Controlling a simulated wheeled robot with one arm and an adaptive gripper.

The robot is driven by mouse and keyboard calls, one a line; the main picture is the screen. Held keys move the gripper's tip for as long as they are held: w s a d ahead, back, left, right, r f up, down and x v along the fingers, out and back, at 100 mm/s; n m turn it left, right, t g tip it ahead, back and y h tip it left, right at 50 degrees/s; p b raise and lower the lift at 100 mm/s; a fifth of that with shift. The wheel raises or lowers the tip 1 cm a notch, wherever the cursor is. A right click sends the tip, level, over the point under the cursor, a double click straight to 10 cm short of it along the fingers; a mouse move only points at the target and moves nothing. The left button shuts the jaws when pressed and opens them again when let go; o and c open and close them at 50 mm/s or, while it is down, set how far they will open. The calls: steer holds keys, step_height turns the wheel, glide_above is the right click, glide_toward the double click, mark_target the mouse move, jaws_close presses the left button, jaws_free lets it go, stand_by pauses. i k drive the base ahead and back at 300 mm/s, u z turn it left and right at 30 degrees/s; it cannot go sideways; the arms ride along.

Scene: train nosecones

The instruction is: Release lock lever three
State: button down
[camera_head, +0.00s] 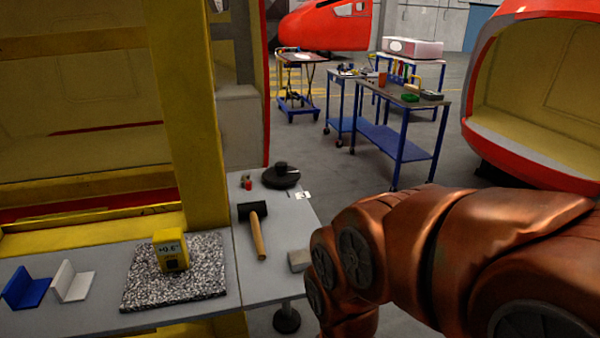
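I cannot make out any lock lever, or a number three on one, in the head view. My copper-coloured arm fills the lower right of the view, and its lower end runs out of the bottom edge. My gripper is not in view, so its state and what it may touch are hidden.
A grey bench (272,287) holds a blue bracket (27,287), a white bracket (70,282), a yellow gauge (171,250) on a speckled slab (212,273), a mallet (257,234) and a black round object (281,177). A yellow post (186,110) rises behind. Blue-legged carts (400,150) stand beyond.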

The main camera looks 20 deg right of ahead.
mark_target(246, 176)
steer(key=z, duration=0.1)
steer(key=k, duration=0.65)
steer(key=z, duration=0.25)
steer(key=i, duration=0.85)
steer(key=u, duration=0.75)
steer(key=i, duration=0.75)
steer(key=u, duration=0.05)
